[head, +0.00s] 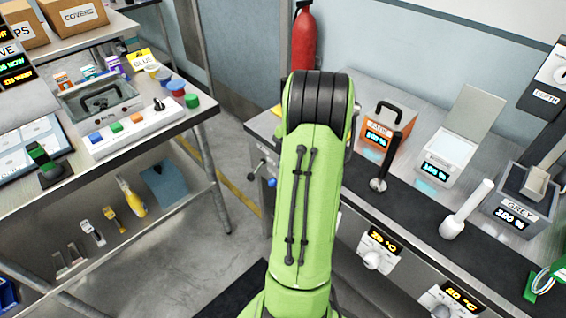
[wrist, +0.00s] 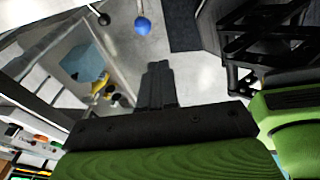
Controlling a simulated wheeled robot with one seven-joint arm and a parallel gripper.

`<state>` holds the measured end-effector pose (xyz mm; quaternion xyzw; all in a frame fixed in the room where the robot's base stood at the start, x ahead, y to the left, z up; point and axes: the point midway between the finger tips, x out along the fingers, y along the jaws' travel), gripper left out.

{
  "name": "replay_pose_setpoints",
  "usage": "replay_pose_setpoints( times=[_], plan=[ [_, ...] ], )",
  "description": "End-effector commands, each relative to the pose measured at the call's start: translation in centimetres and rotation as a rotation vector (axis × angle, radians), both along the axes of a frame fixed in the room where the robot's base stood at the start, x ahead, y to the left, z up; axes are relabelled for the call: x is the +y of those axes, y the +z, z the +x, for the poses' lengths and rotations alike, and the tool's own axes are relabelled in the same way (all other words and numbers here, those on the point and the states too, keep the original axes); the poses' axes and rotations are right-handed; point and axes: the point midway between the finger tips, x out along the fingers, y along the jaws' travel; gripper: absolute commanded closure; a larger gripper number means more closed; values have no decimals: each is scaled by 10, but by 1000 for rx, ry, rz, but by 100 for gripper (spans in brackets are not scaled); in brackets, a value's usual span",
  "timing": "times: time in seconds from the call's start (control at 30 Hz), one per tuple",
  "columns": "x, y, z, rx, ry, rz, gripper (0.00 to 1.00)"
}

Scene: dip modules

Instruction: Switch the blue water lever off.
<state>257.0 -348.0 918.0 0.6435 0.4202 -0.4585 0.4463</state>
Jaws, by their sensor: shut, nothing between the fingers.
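The blue water lever shows as a blue ball knob (wrist: 142,26) on a thin stem in the wrist view, above my fingertips with a gap of floor between them in the picture. In the head view a small blue knob (head: 272,183) shows at the front left of the right-hand bench, just left of my green arm. My gripper (wrist: 158,68) is shut and empty in the wrist view, its dark fingers side by side. In the head view my arm hides the gripper. I cannot tell the lever's on or off position.
A second lever with a dark knob (wrist: 103,19) is left of the blue one in the wrist view. The right-hand bench (head: 400,215) carries several labelled baths. A shelved table (head: 130,150) stands at the left, with open floor between. A red extinguisher (head: 304,42) is behind.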

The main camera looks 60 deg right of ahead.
Motion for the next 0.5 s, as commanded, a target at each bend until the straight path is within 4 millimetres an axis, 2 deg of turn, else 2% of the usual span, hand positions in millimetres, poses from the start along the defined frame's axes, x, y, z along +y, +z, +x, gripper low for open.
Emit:
replay_pose_setpoints(
  times=[0.03,0.3,0.5],
  plan=[
    [2,-15,3,2,1,3,100],
    [6,-70,17,1,0,1,100],
    [-5,-89,31,0,0,-1,100]
  ],
)
